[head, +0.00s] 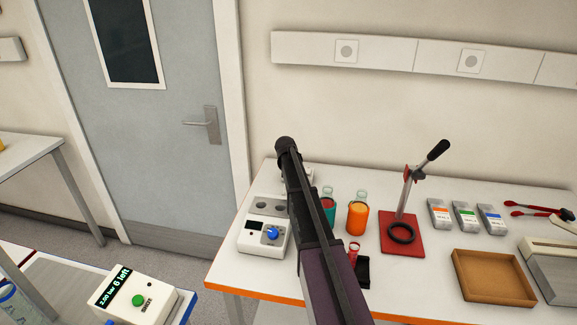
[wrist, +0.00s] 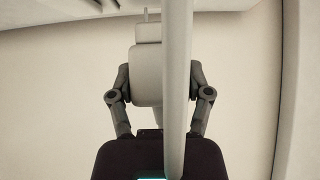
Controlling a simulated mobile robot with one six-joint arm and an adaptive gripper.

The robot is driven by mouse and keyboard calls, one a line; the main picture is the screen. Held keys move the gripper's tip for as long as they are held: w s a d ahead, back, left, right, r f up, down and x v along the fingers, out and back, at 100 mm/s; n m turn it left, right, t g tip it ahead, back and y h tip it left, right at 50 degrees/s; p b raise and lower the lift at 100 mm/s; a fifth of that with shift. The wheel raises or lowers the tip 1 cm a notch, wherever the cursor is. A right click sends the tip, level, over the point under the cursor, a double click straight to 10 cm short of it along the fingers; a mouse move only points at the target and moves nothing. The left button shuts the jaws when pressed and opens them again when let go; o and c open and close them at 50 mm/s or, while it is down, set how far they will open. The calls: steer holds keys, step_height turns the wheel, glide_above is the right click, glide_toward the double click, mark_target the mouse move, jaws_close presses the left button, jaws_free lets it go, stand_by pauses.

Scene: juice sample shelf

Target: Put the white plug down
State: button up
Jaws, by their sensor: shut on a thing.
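In the wrist view, my gripper (wrist: 160,78) has its two grey fingers on either side of a pale, stepped, rounded piece that looks like the white plug (wrist: 146,76). The fingers are closed in on it. A long pale bar (wrist: 176,60) runs in front and covers part of the plug and the right side of the grip. Only a pale, plain surface shows behind the plug, so I cannot tell its height above anything. In the head view my dark arm crosses the middle, and neither the gripper nor the plug can be made out.
A green-button device (head: 134,298) stands at lower left.

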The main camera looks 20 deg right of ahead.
steer(key=shift+r, duration=0.1)
step_height(320, 180, up, 13)
steer(key=p, duration=1.3)
